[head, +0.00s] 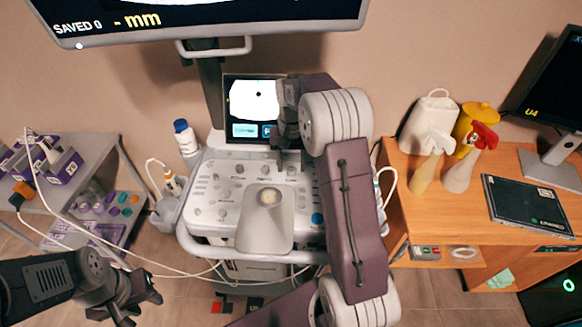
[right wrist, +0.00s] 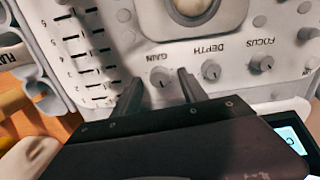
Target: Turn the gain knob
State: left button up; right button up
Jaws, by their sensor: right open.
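The gain knob (right wrist: 160,78) is a small grey dial with a light pointer mark, beside the label GAIN on the white ultrasound console (head: 222,190). In the right wrist view it shows in the gap between the two dark fingers of my right gripper (right wrist: 160,86). The fingers are apart, one on each side of it; I cannot tell whether either touches it. In the head view my right gripper (head: 285,135) is over the console's back edge, in front of the small screen. My left gripper (head: 140,302) is at lower left, fingers apart and empty, away from the console.
The depth knob (right wrist: 211,70) and focus knob (right wrist: 262,62) sit beside the gain knob, with numbered sliders (right wrist: 75,55) on its other side. A large monitor (head: 200,22) overhangs the console. A shelf (head: 85,145) stands left, a wooden desk (head: 430,205) right.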

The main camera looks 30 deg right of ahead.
jog(key=shift+s+f, duration=0.15)
jog(key=shift+f, duration=0.15)
jog(key=shift+c, duration=0.2)
grip_shut()
jog(key=shift+r+n+p, duration=0.2)
jog(key=shift+n+p, duration=0.9)
jog(key=shift+p, duration=0.2)
jog(key=shift+n+p, duration=0.8)
jog(key=shift+n, duration=0.2)
jog(key=shift+f+n+p, duration=0.1)
jog(key=shift+n+p, duration=0.4)
jog(key=shift+n, duration=0.3)
